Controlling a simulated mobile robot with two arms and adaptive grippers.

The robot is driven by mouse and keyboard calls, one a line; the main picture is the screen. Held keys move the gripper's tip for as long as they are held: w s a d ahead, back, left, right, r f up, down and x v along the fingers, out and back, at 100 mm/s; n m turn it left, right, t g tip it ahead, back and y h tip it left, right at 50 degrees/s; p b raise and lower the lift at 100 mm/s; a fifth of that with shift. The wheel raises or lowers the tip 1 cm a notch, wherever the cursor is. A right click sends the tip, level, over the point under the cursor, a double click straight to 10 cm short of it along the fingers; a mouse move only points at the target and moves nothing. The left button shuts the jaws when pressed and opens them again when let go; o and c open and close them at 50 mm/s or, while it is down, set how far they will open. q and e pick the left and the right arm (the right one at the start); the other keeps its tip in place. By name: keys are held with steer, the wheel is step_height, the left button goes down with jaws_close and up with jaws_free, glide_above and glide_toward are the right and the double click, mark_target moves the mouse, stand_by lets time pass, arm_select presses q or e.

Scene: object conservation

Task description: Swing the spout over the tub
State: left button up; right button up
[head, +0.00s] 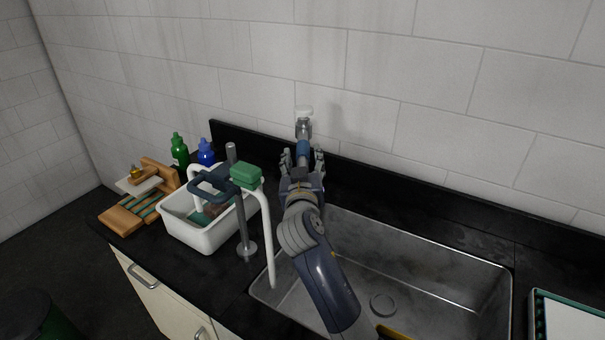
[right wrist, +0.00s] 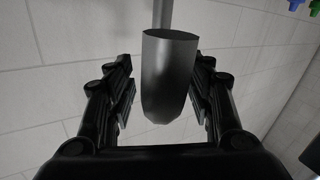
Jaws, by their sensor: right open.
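My right gripper (head: 303,160) reaches over the back of the sink towards the wall, its fingers apart. In the right wrist view a grey cylinder (right wrist: 168,75) stands between the open fingers of the gripper (right wrist: 168,95), with a visible gap on both sides. A thin rod shows beyond it. The white tub (head: 190,230) stands left of the sink with items inside. My left gripper is not in view.
Green (head: 179,152) and blue (head: 206,153) bottles stand behind the tub, a wooden rack (head: 125,218) left. The sink basin (head: 430,275) has free room.

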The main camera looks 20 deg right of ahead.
steer(key=v, duration=1)
steer(key=shift+s, duration=0.3)
steer(key=shift+a, duration=0.15)
steer(key=shift+c, duration=0.3)
